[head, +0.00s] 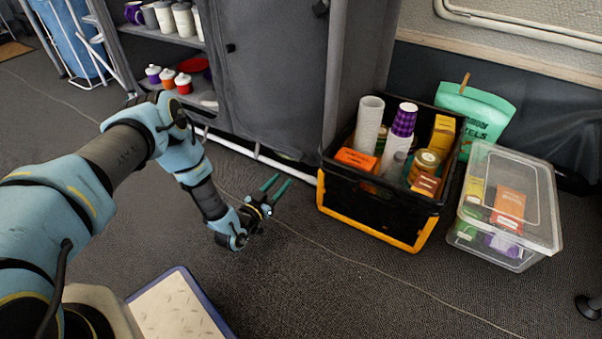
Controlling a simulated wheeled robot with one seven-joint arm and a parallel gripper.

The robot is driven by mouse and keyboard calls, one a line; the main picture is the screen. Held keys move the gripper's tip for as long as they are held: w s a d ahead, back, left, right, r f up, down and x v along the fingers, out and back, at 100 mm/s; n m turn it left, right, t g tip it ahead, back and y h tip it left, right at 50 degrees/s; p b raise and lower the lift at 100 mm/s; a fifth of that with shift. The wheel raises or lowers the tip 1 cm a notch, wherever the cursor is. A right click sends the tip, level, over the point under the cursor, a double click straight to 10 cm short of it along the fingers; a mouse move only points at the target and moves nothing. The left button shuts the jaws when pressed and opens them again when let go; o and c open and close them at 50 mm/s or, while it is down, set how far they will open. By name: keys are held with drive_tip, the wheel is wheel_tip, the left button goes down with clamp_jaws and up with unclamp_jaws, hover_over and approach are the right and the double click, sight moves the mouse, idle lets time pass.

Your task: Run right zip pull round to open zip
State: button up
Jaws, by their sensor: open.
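The grey fabric cupboard (275,75) stands at the top middle, its front panel closed over the right section. A small dark tab (320,8) shows near the panel's upper right edge, and another (230,48) on its left edge. I cannot tell which of them is a zip pull, and the zip line itself is too fine to make out. My gripper (280,182) is open and empty, its two teal fingers apart. It is low in front of the cupboard, below and away from both tabs, pointing up and right in the picture.
A black and yellow crate (375,216) full of packets and cups stands right of my gripper. A lidded clear box (543,222) and a green bag (482,112) are beyond it. Open shelves (160,42) hold pots at left. A white rail (240,151) runs along the cupboard's base.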

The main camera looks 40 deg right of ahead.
sight(301, 159)
drive_tip(key=b+x, duration=0.4)
drive_tip(key=x, duration=0.6)
clamp_jaws()
idle(1.3)
